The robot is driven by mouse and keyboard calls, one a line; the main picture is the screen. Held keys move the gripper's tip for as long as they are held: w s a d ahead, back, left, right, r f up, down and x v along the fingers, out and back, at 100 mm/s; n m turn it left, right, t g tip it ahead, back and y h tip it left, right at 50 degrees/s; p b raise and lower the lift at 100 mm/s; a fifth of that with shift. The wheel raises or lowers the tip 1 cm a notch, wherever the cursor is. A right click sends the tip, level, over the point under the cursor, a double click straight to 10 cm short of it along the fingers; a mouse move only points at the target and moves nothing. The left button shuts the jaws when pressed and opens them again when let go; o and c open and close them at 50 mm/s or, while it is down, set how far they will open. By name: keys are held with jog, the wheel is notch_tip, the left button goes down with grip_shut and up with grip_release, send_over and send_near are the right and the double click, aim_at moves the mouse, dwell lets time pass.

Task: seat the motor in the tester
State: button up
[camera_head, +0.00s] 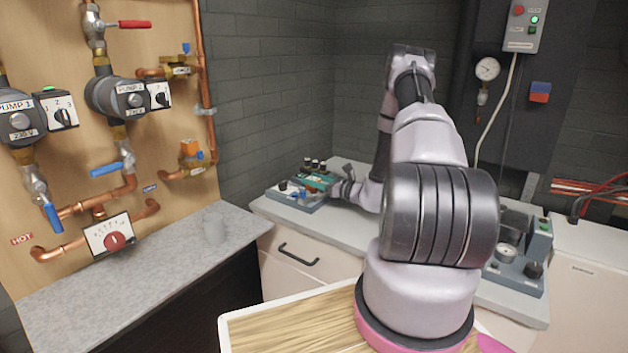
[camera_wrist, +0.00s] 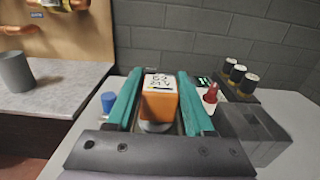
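The motor (camera_wrist: 160,101) is an orange block with a white printed label, in the middle of the wrist view. A round silver part shows at its near end. The teal fingers of my gripper (camera_wrist: 161,88) lie along both its sides, very close; I cannot tell whether they touch it. In the head view, my gripper (camera_head: 318,181) is low over a grey bench device (camera_head: 304,205) at the back left of the counter. This device seems to be the tester. My fingers and the motor hide its seat, so I cannot tell whether the motor rests in it.
Several black-capped posts (camera_wrist: 238,75), a red-tipped part (camera_wrist: 210,95) and a blue knob (camera_wrist: 108,101) stand close around my fingers. A grey cup (camera_head: 214,229) is on the left worktop. Another device with a gauge (camera_head: 512,262) stands at the counter's right. A brick wall is behind.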

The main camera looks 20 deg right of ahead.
jog(key=o, duration=0.4)
jog(key=shift+o, duration=0.2)
jog(key=v, duration=1.1)
jog(key=shift+w, duration=0.1)
